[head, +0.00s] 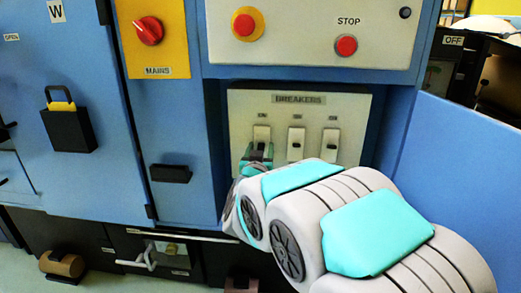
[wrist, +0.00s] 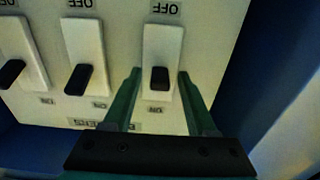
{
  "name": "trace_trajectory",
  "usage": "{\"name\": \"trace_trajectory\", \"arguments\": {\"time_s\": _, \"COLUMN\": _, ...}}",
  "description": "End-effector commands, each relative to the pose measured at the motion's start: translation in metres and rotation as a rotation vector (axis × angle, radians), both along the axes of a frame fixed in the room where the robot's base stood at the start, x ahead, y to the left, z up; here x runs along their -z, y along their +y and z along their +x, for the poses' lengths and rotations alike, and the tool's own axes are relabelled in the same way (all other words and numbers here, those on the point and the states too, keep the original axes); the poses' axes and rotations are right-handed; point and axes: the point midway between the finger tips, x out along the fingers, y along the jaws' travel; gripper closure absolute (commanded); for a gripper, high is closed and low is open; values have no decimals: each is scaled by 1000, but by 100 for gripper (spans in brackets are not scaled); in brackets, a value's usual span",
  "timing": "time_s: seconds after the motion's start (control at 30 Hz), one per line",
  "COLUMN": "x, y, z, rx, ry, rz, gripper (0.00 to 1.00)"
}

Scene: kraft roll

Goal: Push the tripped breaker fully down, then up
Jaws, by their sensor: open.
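The breaker panel (head: 355,105) holds three white breakers with black levers. In the head view, my gripper (head: 257,156) is at the left breaker (head: 262,132) and partly covers its lower part. The wrist view is upside down, so this breaker is the rightmost one there, with its lever (wrist: 159,78) standing between the fingers of my gripper (wrist: 159,74). The gripper is open, one green finger on each side, with gaps to the lever. The middle breaker lever (head: 296,145) and the right breaker lever (head: 332,148) are uncovered.
Above the panel are a red stop button (head: 346,46) and a red emergency button (head: 244,24). The red mains switch (head: 149,30) is on a yellow plate at the left. A blue side wall (head: 450,165) stands to the right. My arm covers the area below the panel.

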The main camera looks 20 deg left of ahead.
Motion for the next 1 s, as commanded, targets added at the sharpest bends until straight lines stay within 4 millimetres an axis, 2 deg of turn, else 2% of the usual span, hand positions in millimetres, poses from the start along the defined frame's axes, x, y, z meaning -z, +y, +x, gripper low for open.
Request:
{"name": "trace_trajectory", "arguments": {"time_s": 0.1, "x": 0, "y": 0, "z": 0, "rx": 0, "ry": 0, "rz": 0, "gripper": 45}}
{"name": "trace_trajectory", "arguments": {"time_s": 0.6, "x": 0, "y": 0, "z": 0, "rx": 0, "ry": 1, "rz": 0, "gripper": 100}}
{"name": "trace_trajectory", "arguments": {"time_s": 1.0, "x": 5, "y": 0, "z": 0, "rx": 0, "ry": -16, "rz": 2, "gripper": 100}}
